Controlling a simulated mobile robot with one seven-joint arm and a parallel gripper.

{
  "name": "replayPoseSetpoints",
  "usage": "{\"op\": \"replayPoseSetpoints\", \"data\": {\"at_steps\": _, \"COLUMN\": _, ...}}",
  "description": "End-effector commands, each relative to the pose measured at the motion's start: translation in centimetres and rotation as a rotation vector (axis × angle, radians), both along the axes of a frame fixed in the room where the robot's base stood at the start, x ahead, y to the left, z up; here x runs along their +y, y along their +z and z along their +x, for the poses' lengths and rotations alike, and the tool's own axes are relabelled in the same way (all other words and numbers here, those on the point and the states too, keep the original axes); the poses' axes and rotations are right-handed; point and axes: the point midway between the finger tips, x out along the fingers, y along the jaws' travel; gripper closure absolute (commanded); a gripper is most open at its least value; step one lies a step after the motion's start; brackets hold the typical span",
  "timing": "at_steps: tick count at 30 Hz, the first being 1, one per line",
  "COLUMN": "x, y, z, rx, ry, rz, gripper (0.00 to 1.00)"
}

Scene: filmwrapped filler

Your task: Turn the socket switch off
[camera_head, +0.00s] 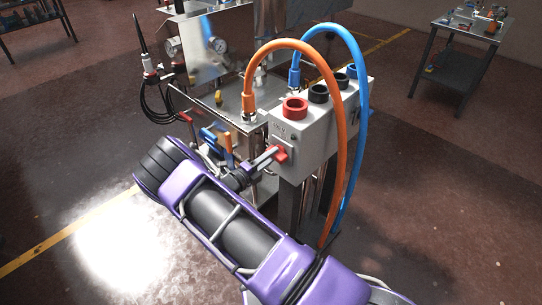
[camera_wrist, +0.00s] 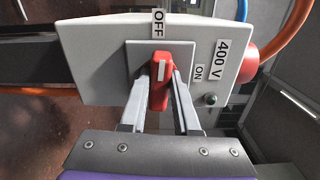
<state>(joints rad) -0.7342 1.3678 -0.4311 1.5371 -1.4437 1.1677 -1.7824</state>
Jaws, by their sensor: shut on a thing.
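The socket switch has a red handle (camera_wrist: 160,84) on a square plate of a grey box (camera_wrist: 90,58). In the wrist view its white mark points up toward the "OFF" label (camera_wrist: 158,23); the "ON" label (camera_wrist: 199,72) is to the right. My gripper (camera_wrist: 159,92) has one finger on each side of the handle and is shut on it. In the head view the handle (camera_head: 280,153) is on the front face of the socket box (camera_head: 318,128), with my gripper (camera_head: 270,157) reaching it from the lower left.
A small green lamp (camera_wrist: 210,99) and a "400 V" label (camera_wrist: 223,53) are beside the switch. An orange hose (camera_head: 340,130) and a blue hose (camera_head: 364,125) arch over the box close to my arm. A metal machine (camera_head: 215,50) stands behind. Open floor lies at left.

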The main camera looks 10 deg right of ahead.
Motion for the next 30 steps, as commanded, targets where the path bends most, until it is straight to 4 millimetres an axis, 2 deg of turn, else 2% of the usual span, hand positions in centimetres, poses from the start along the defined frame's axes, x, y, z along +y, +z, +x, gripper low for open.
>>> {"op": "replayPoseSetpoints", "data": {"at_steps": 9, "x": 0.07, "y": -0.12, "z": -0.04, "rx": 0.067, "ry": 0.001, "rz": -0.047, "gripper": 1.00}}
{"op": "replayPoseSetpoints", "data": {"at_steps": 22, "x": 0.06, "y": -0.14, "z": -0.05, "rx": 0.075, "ry": 0.001, "rz": -0.053, "gripper": 1.00}}
{"op": "replayPoseSetpoints", "data": {"at_steps": 23, "x": 0.06, "y": -0.14, "z": -0.05, "rx": 0.075, "ry": 0.001, "rz": -0.053, "gripper": 0.68}}
{"op": "replayPoseSetpoints", "data": {"at_steps": 27, "x": 0.05, "y": -0.13, "z": -0.04, "rx": 0.074, "ry": 0.001, "rz": -0.053, "gripper": 0.43}}
{"op": "replayPoseSetpoints", "data": {"at_steps": 28, "x": 0.04, "y": -0.12, "z": -0.03, "rx": 0.074, "ry": 0.000, "rz": -0.053, "gripper": 0.40}}
{"op": "replayPoseSetpoints", "data": {"at_steps": 30, "x": 0.03, "y": -0.11, "z": -0.03, "rx": 0.073, "ry": 0.000, "rz": -0.052, "gripper": 0.40}}
